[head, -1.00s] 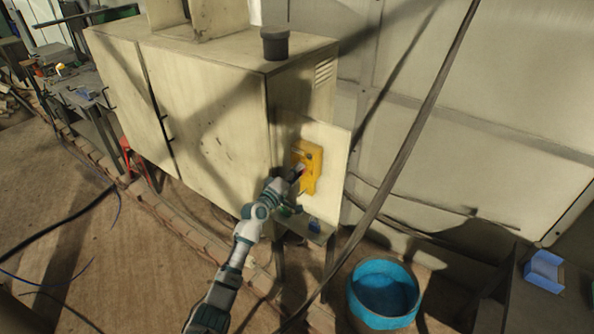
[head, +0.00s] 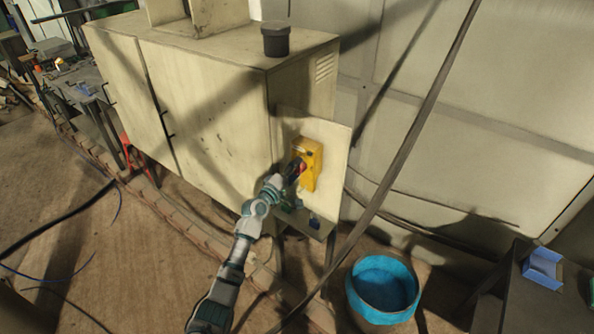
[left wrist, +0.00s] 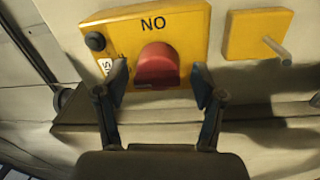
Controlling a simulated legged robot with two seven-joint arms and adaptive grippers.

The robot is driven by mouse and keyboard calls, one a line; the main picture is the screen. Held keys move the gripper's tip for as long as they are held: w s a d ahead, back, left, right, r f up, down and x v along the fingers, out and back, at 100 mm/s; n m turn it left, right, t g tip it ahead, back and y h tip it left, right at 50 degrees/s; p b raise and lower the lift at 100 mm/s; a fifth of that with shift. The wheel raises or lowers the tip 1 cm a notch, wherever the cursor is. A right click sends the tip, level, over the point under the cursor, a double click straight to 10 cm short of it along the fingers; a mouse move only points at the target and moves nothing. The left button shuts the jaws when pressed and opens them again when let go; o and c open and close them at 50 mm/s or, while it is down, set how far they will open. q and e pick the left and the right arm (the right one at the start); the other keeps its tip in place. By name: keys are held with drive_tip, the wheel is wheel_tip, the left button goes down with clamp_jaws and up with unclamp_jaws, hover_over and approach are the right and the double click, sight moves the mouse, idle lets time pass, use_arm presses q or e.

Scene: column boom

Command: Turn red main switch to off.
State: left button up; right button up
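The red main switch (left wrist: 157,66) sits on a yellow box (left wrist: 190,22) marked "NO" as seen in the left wrist view. In the head view the yellow box (head: 311,152) is fixed to a pale panel beside the cabinet. My left gripper (left wrist: 160,85) is open, with one finger on each side of the red switch; gaps show between the fingers and the switch. In the head view the left gripper (head: 294,170) is at the box and hides part of the switch. My right gripper is not in view.
A second yellow plate with a metal pin (left wrist: 258,35) is right of the box. A pale cabinet (head: 205,100) stands left of the panel. A blue bucket (head: 384,290) is on the floor below right. A dark slanting bar (head: 405,150) crosses the head view.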

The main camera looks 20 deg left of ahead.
use_arm(q)
drive_tip(key=shift+f, duration=0.1)
drive_tip(key=v, duration=1.2)
drive_tip(key=shift+a+f, duration=0.15)
drive_tip(key=shift+a, duration=0.05)
drive_tip(key=shift+d, duration=0.1)
